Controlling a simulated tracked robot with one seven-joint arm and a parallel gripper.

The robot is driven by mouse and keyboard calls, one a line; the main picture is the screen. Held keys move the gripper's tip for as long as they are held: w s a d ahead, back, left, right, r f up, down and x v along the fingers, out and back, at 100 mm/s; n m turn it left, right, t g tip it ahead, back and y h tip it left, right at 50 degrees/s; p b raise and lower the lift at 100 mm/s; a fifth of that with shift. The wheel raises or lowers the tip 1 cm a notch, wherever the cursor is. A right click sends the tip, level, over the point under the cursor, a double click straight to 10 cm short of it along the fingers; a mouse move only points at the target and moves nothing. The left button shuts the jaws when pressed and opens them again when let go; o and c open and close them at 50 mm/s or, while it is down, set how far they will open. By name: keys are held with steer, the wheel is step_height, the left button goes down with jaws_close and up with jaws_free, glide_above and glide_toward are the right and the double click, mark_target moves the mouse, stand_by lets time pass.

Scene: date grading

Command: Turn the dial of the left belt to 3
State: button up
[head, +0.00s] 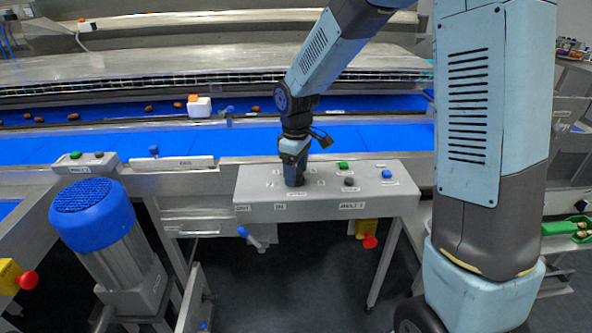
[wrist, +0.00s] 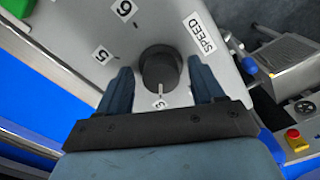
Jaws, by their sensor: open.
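My gripper (head: 294,182) points straight down over the grey control box (head: 250,190) in the head view and hides the dial there. In the wrist view my gripper (wrist: 158,66) is open, with one finger on each side of the dark round dial (wrist: 160,62). I cannot tell whether the fingers touch it. The dial's white pointer line faces a number label (wrist: 160,102) that looks like 3, near the gripper's palm. Labels 5 (wrist: 102,53) and 6 (wrist: 123,8) and a SPEED label (wrist: 202,33) lie around the dial. My left finger covers part of the scale.
The box also carries a green button (head: 342,165), a dark knob (head: 350,181) and a blue button (head: 387,174). Blue belts (head: 350,139) run behind it, with dates on the far one. A blue-capped motor (head: 92,208) stands at left. A red emergency button (head: 370,241) is below.

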steer(key=shift+r, duration=0.1)
step_height(320, 180, up, 14)
steer(key=shift+f, duration=0.25)
stand_by(0.5)
steer(key=s+d+r+m+t, duration=0.2)
steer(key=s+d+m, duration=0.4)
steer(key=s+d, duration=0.3)
steer(key=s+d+r+m+t, duration=0.3)
steer(key=s+d+r+m, duration=0.2)
steer(key=s+d, duration=0.5)
steer(key=s+m, duration=0.1)
steer(key=s, duration=0.3)
steer(key=shift+d+r+t, duration=0.15)
steer(key=shift+d+t, duration=0.05)
steer(key=shift+t, duration=0.1)
steer(key=shift+c, duration=0.4)
stand_by(0.4)
